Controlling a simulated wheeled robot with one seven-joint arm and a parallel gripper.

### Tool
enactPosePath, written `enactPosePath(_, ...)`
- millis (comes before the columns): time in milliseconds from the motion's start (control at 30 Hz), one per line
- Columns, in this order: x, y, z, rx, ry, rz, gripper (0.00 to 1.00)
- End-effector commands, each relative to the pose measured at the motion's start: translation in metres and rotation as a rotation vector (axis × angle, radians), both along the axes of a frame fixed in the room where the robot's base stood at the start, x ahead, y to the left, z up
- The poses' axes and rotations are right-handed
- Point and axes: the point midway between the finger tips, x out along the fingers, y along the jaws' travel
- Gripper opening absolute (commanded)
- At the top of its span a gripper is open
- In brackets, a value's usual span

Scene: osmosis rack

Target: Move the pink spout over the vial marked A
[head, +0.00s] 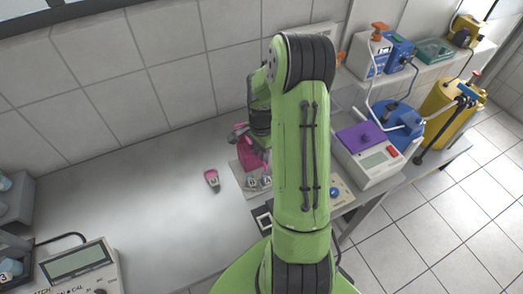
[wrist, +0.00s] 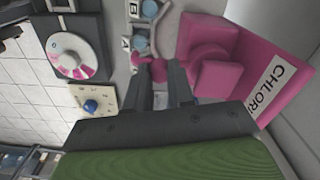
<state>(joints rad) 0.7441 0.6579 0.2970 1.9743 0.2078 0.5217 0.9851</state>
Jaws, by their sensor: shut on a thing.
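The pink spout (wrist: 158,70) sits between my fingertips in the wrist view. My gripper (wrist: 160,82) is shut on it. The spout is beside a large pink dispenser (wrist: 262,62) lettered "CHLORI…". The vial marked A (wrist: 139,43) has a bluish round top and stands just beyond my fingertips, slightly left of the spout. The vial marked B (wrist: 149,9) is farther up. In the head view, my gripper (head: 240,133) is partly hidden by my arm, near the pink dispenser (head: 252,155). Two small labelled vials (head: 258,182) stand in front of it.
A pink and dark item (head: 212,180) lies on the grey counter to the left. A white device with a purple lid (head: 368,148) stands right. A dial (wrist: 72,45) and a panel with a blue knob (wrist: 92,105) are near the vials. The counter's left middle is clear.

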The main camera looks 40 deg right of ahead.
Motion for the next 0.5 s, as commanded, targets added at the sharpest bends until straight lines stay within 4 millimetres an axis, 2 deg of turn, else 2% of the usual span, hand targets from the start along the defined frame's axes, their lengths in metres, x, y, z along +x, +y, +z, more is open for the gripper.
enactPosePath(67, 0.0006, -0.0009, 0.0007, -0.003, -0.002, -0.001, 0.00)
enactPosePath(100, 0.0006, -0.0009, 0.0007, -0.003, -0.002, -0.001, 0.28)
enactPosePath(133, 0.0005, -0.0009, 0.0007, -0.003, -0.002, -0.001, 0.33)
enactPosePath(400, 0.0003, -0.0005, 0.0010, -0.001, -0.001, 0.000, 0.33)
enactPosePath(500, 0.0008, -0.0010, 0.0103, -0.003, -0.003, 0.000, 0.33)
